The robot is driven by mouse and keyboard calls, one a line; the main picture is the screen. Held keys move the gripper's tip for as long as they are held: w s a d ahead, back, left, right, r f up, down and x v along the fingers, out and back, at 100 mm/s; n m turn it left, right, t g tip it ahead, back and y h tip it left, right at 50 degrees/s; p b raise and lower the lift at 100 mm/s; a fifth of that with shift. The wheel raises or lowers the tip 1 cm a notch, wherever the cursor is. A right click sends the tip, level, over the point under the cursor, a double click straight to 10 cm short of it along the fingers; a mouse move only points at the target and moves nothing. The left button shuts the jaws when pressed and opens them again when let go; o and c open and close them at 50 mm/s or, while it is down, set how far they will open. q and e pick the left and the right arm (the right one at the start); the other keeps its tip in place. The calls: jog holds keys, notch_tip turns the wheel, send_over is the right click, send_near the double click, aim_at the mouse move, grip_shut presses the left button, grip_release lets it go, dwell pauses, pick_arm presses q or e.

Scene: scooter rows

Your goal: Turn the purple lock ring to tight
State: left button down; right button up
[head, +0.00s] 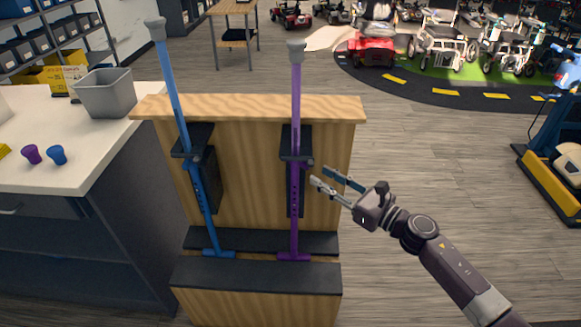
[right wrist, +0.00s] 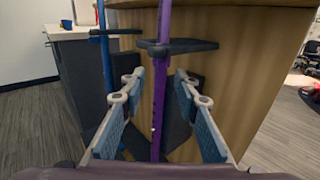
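The purple walking stick (head: 296,100) stands upright at the right side of a wooden rack, with its grey end up. A dark clamp (head: 291,145) surrounds its shaft about halfway up. In the right wrist view a purple collar (right wrist: 157,51) shows on the shaft at the dark bracket; I cannot tell for certain whether it is the lock ring, or how it is turned. My right gripper (head: 321,177) is open and empty, just right of the purple shaft and below the clamp. In the right wrist view the shaft appears between the open fingers (right wrist: 158,78). My left gripper is out of view.
A blue stick (head: 170,90) leans in the rack (head: 245,108) left of the purple one. A white counter (head: 85,180) at left holds a grey bin (head: 106,93), a purple cup (head: 32,154) and a blue cup (head: 57,155).

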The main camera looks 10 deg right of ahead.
aim_at(307, 169)
jog(key=p+x, duration=0.1)
jog(key=x, duration=0.6)
jog(key=shift+w+d, duration=0.1)
jog(key=shift+c, duration=0.3)
jog(key=shift+d, duration=0.1)
grip_shut()
